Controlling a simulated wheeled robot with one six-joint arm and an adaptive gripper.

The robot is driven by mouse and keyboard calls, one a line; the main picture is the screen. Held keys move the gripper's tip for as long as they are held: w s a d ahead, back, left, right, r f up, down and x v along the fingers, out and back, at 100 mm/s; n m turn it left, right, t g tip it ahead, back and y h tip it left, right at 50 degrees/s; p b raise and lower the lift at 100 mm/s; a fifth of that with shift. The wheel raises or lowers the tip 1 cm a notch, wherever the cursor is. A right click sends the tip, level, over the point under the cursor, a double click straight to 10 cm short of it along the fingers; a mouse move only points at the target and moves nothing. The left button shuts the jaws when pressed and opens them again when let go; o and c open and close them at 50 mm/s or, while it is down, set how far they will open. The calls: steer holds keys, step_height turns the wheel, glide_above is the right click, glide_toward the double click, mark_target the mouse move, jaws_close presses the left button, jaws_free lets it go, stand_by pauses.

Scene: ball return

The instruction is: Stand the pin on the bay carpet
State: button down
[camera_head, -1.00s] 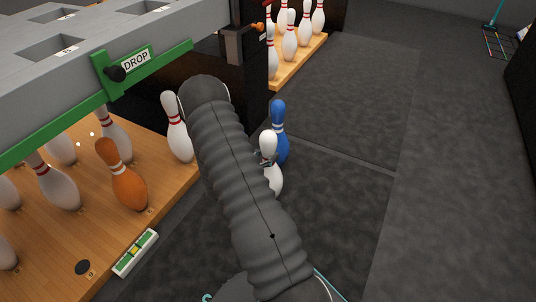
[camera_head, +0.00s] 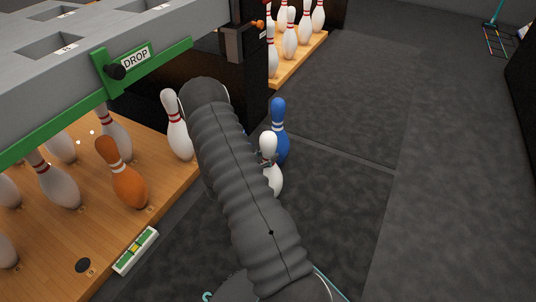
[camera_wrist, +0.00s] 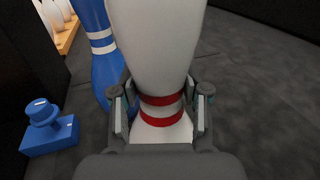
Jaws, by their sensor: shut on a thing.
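A white pin (camera_head: 271,178) with red neck bands is upright, head up, on the right of my arm in the head view. It fills the middle of the wrist view (camera_wrist: 158,45). My gripper (camera_wrist: 160,108) is shut on its neck, one finger on each side of the red bands. My arm and gripper partly hide its lower body, and I cannot tell whether its base touches the carpet. Dark grey carpet (camera_head: 335,215) lies around it.
A blue pin (camera_head: 279,140) stands close behind the white pin. A blue block with a knob (camera_wrist: 52,136) is left in the wrist view. The wooden deck (camera_head: 180,188) with several pins lies left, under the grey machine. Open carpet lies to the right.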

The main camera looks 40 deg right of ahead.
steer(key=shift+r, duration=0.15)
steer(key=shift+c, duration=2.4)
jaws_free()
steer(key=a, duration=1.2)
steer(key=shift+s, duration=0.4)
